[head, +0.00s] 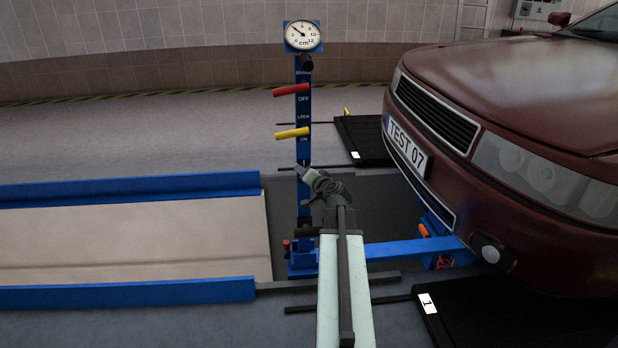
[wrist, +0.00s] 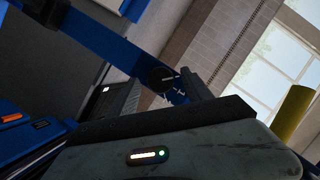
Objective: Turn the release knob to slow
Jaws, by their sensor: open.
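The release knob (wrist: 161,78) is a round black dial with a white pointer line, on the blue post. In the wrist view its line points to the right of the picture. White marks (wrist: 178,95) beside it are too small to read. My gripper (wrist: 157,93) is open, with one dark finger on each side of the knob in that view; I cannot tell whether they touch it. In the head view my gripper (head: 302,171) is in front of the blue post (head: 304,146), below the yellow lever, and the knob there cannot be made out.
The post carries a dial gauge (head: 303,36), a red lever (head: 291,90) and a yellow lever (head: 292,133); the yellow handle (wrist: 292,115) shows close in the wrist view. A dark red car (head: 500,90) stands at right, a blue-edged ramp (head: 130,190) at left.

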